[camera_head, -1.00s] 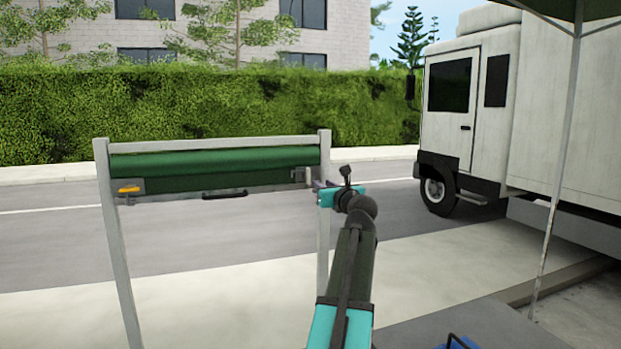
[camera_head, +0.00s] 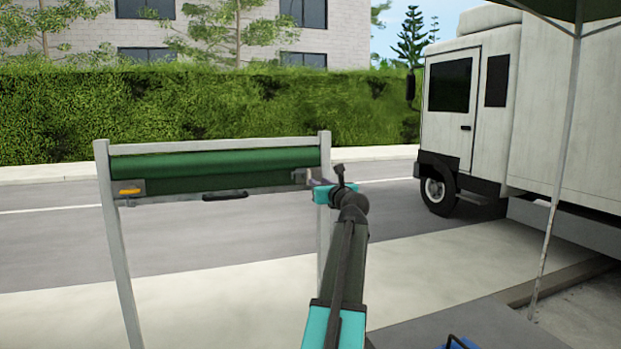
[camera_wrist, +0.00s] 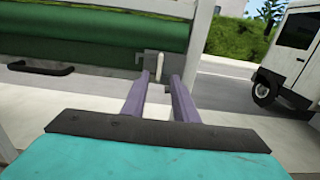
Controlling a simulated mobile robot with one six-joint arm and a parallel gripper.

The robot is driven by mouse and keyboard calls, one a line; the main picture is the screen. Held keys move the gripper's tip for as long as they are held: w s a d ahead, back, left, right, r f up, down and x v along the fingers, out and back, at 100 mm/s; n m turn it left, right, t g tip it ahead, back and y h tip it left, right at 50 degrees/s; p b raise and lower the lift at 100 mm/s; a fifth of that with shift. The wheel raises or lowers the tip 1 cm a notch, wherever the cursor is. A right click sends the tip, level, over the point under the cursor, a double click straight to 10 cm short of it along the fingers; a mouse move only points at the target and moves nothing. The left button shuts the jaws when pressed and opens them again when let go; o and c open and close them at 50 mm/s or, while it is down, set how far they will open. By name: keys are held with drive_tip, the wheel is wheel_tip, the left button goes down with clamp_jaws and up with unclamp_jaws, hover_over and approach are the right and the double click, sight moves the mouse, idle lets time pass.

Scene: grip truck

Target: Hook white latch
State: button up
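The white latch (camera_wrist: 160,64) is a small upright piece at the right end of the green roll's lower bar. In the wrist view it stands just beyond and between my gripper's fingers. My gripper (camera_wrist: 161,82) has two purple fingers that are apart, with a gap between them and nothing visibly held. In the head view my gripper (camera_head: 314,183) is at the frame's right post, and the latch is hard to make out behind the fingertips. The green roll (camera_head: 215,163) hangs in a grey frame (camera_head: 104,150). I cannot tell whether the fingers touch the latch.
A yellow-orange latch (camera_head: 130,191) is at the bar's left end. A black handle (camera_head: 225,195) is at the middle of the bar; it also shows in the wrist view (camera_wrist: 42,69). A white truck (camera_head: 462,115) stands at the right, clear of the arm. The frame's right post is close to my gripper.

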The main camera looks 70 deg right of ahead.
sight(310, 177)
drive_tip(key=p+x, duration=0.1)
drive_tip(key=x, duration=0.7)
drive_tip(key=shift+d, duration=0.15)
drive_tip(key=shift+w+d, duration=0.35)
drive_tip(key=shift+w, duration=0.1)
clamp_jaws()
